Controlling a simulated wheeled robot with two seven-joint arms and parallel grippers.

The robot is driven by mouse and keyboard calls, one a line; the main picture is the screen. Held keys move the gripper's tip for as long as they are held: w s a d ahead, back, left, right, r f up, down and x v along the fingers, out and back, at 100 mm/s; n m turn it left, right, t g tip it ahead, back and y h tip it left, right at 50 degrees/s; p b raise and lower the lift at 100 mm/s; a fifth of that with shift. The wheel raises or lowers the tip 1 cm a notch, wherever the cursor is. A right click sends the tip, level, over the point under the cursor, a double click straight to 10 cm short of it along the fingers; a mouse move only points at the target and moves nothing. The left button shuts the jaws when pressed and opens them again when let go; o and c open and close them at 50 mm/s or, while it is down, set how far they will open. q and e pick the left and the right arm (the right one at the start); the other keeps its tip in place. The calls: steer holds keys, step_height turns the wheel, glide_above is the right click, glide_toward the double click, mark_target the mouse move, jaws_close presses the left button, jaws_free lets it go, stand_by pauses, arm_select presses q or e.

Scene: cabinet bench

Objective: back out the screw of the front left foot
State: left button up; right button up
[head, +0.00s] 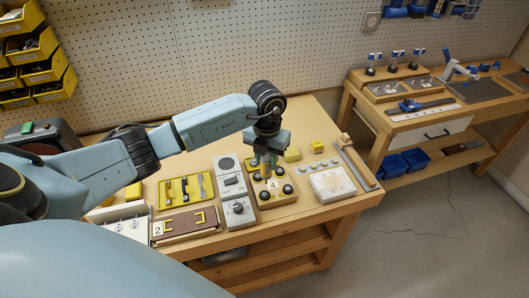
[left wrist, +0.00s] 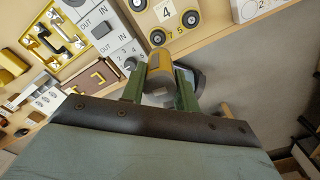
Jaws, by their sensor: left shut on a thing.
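The wooden block marked 4 (head: 274,184) lies on the bench with dark round feet at its corners, each with a pale centre. The near-left foot (head: 265,196) shows in the head view. My left gripper (head: 265,160) points down above the block's far-left part. Its green fingers are shut on a grey and tan cylindrical tool (left wrist: 159,75), perhaps a screwdriver. Whether its tip touches a foot cannot be told. The left wrist view shows part of the block (left wrist: 167,12) and a foot (left wrist: 190,18). My right gripper is not in view.
A grey panel with knobs (head: 238,208) stands left of the block. A yellow tray (head: 171,204) and a brown board (head: 184,225) lie further left. A pale marked slab (head: 332,184) and a small yellow block (head: 317,146) are to the right.

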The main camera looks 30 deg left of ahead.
mark_target(264, 171)
arm_select(q)
steer(key=shift+a+f+n, duration=0.1)
steer(key=shift+a+n, duration=0.15)
steer(key=shift+n, duration=0.55)
steer(key=shift+f, duration=0.15)
steer(key=shift+f+b, duration=1.9)
steer(key=shift+f, duration=0.45)
steer(key=shift+s+f, duration=0.1)
steer(key=shift+f, duration=0.2)
steer(key=shift+r+p, duration=0.25)
steer(key=shift+p, duration=0.15)
stand_by(0.7)
steer(key=shift+r, duration=0.1)
